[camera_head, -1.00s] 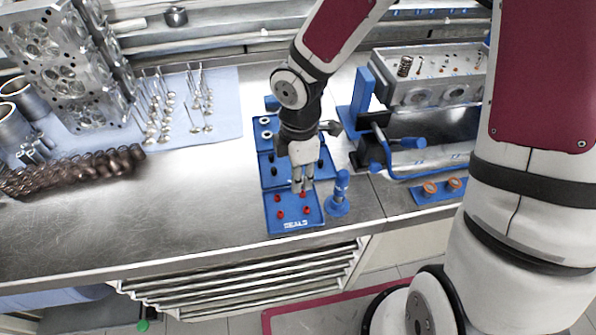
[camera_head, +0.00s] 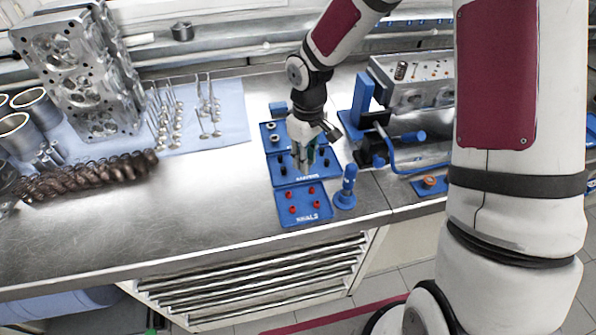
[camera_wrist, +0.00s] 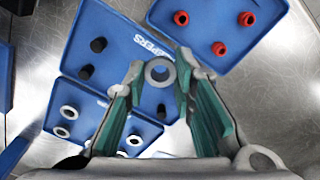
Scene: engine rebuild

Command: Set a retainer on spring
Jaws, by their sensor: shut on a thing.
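My gripper (camera_head: 307,163) is over the middle blue tray of black keepers on the bench. In the wrist view its fingertips (camera_wrist: 159,73) are shut on a grey ring-shaped retainer (camera_wrist: 159,62), held flat with its hole showing. More pale retainers (camera_wrist: 69,112) lie in the retainer tray (camera_wrist: 48,124), also seen in the head view (camera_head: 263,127). A dark coil spring (camera_head: 400,71) stands upright on the cylinder head (camera_head: 418,97) at the right back, with small parts beside it. The held retainer cannot be made out in the head view.
The seals tray (camera_head: 318,216) with red seals is nearest the bench edge, beside a blue upright tool (camera_head: 346,188). A blue stand (camera_head: 362,92) and hose lie near the cylinder head. Loose springs (camera_head: 90,177), valves (camera_head: 163,120) and another head (camera_head: 75,65) are left.

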